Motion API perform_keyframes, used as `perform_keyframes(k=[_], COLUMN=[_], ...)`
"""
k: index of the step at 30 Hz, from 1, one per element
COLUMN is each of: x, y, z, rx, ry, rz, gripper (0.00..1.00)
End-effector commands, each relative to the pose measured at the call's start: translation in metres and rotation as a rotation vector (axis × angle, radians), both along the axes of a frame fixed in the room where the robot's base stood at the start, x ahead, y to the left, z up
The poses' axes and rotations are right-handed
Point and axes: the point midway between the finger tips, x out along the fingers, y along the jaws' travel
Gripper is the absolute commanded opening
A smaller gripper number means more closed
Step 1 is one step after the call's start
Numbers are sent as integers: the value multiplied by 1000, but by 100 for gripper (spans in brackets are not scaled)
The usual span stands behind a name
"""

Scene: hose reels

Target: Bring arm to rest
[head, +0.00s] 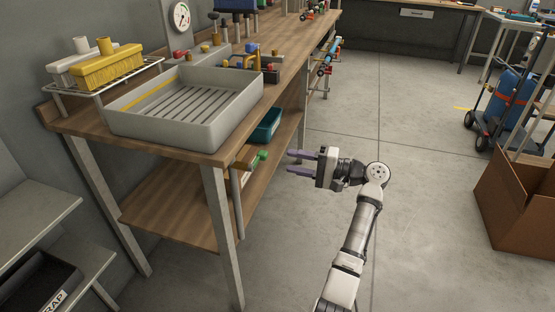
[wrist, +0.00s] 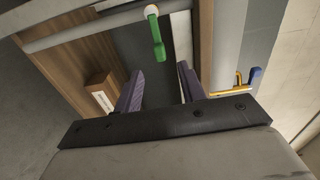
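My gripper (head: 296,162) has two purple fingers. They are spread apart with nothing between them. In the head view it is in the air to the right of the wooden workbench (head: 190,150), at about the height between the top and the lower shelf. Its fingers point left toward the bench. In the wrist view my gripper (wrist: 160,85) also shows open, with a green lever (wrist: 155,32) on a pipe beyond the fingers. In the head view a green-ended fitting (head: 258,158) is by the bench leg, left of the fingers and apart from them.
A grey tray (head: 150,128) and yellow and white brushes (head: 108,68) are on the bench. A teal bin (head: 268,125) is on the lower shelf. A cardboard box (head: 500,205) and a cart with a blue cylinder (head: 508,98) stand at the right. The floor between is clear.

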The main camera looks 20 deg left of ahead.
Motion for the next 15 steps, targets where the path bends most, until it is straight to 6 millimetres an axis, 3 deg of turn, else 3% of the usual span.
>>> perform_keyframes(k=[6, 15], x=[0, -1], y=[-19, -21], z=[0, 0], rx=[0, 0], ry=[0, 0], rz=[0, 0], gripper=[40, 40])
